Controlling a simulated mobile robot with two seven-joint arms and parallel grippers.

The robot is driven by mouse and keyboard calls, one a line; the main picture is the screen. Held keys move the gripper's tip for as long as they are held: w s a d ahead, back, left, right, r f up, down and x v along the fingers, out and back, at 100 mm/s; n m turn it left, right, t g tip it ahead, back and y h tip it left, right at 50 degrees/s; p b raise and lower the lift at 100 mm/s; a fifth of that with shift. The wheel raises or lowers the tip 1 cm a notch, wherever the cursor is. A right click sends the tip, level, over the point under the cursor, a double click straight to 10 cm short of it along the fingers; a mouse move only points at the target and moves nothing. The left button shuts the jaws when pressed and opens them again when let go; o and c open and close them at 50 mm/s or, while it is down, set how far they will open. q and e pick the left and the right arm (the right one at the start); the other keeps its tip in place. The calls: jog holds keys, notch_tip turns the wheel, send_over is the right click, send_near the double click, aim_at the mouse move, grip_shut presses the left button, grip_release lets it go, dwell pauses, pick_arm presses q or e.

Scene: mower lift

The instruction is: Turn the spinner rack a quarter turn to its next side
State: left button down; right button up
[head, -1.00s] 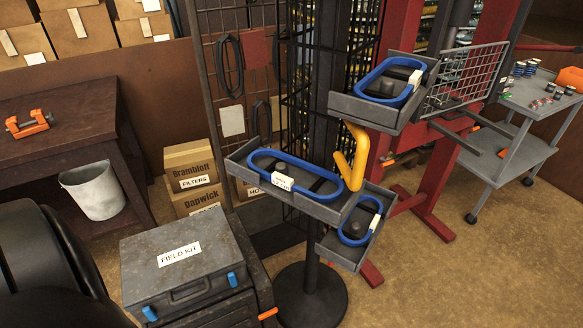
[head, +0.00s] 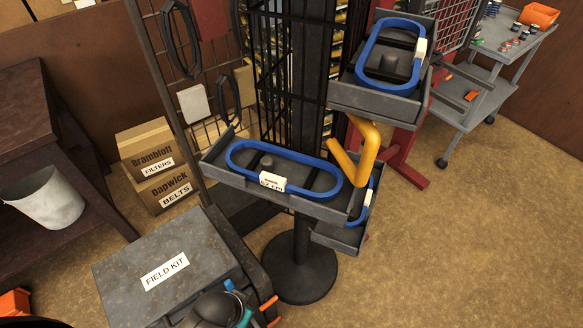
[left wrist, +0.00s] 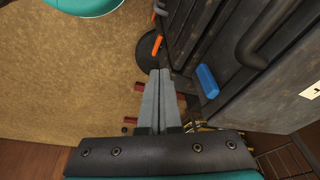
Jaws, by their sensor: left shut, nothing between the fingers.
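The spinner rack has a dark post on a round black base (head: 299,272). Its grey trays hold blue loop belts: a front tray (head: 327,208), a higher tray (head: 372,103) at right and a lower tray (head: 335,238) partly hidden behind the front one. A bent yellow handle (head: 366,150) sticks out between the front and higher trays. My left gripper (left wrist: 160,73) is shut and empty in the left wrist view, beside the field kit case and apart from the rack. Only part of my left arm shows at the bottom of the head view. My right gripper is out of view.
The grey FIELD KIT case (head: 125,268) lies on a dark cabinet left of the rack base; its blue latch (left wrist: 207,80) is close to my left fingers. A wire panel with hanging parts and boxes (head: 150,150) are behind. Floor (head: 470,250) at right is clear.

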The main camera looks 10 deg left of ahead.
pick_arm(q)
jog(key=w+r+m+t+h+p, duration=0.2)
jog(key=w+r+m+t, duration=0.3)
jog(key=r, duration=0.8)
jog(key=w+r+m+t+h+p, duration=0.1)
jog(key=w+r+m+t+h, duration=0.2)
jog(key=w+r+m, duration=0.7)
jog(key=s+a+r+m+g+h, duration=0.1)
jog(key=s+r+m+h, duration=0.2)
jog(key=r+m+h, duration=0.3)
jog(key=s+a+r+m+g+h, duration=0.1)
jog(key=s+r+m+h, duration=0.25)
jog(key=r+m, duration=0.4)
jog(key=r+b+x, duration=0.1)
jog(key=b+x, duration=0.1)
jog(key=x, duration=1.2)
jog(key=shift+r+n+h, duration=0.45)
jog(key=shift+d, duration=0.15)
